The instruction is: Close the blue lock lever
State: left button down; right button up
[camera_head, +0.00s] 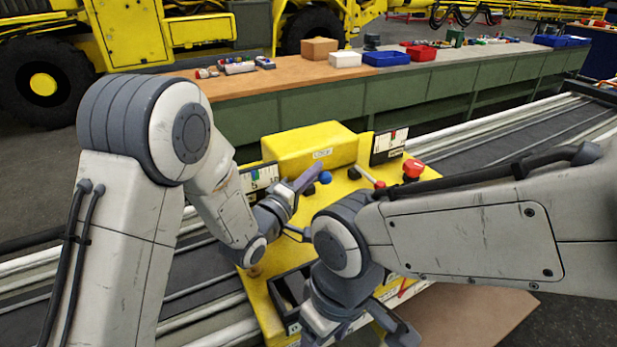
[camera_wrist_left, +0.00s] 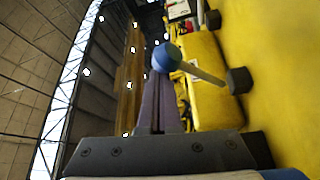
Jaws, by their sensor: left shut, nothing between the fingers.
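The blue lock lever shows its round blue knob (camera_head: 325,177) on the yellow console (camera_head: 330,218) in the head view. In the left wrist view the lever's blue knob (camera_wrist_left: 166,57) sits on a pale rod that runs to a black base (camera_wrist_left: 238,80) on the yellow surface. My left gripper (camera_head: 310,176) is shut and empty, its purple-grey fingers close beside the knob. In the left wrist view the fingertips (camera_wrist_left: 159,82) lie just below the knob; I cannot tell whether they touch. My right gripper (camera_head: 362,326) hangs low over the console's front, fingers apart.
A red-tipped lever (camera_head: 379,184) and a red mushroom button (camera_head: 412,169) stand right of the blue knob. A yellow box (camera_head: 308,149) and display panels (camera_head: 389,145) rise at the back. A dark tray (camera_head: 289,299) sits at the front.

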pick_arm(q)
jog(key=p+v, duration=0.8)
jog(key=v, duration=0.3)
jog(key=shift+w+a, duration=0.2)
dwell(0.4)
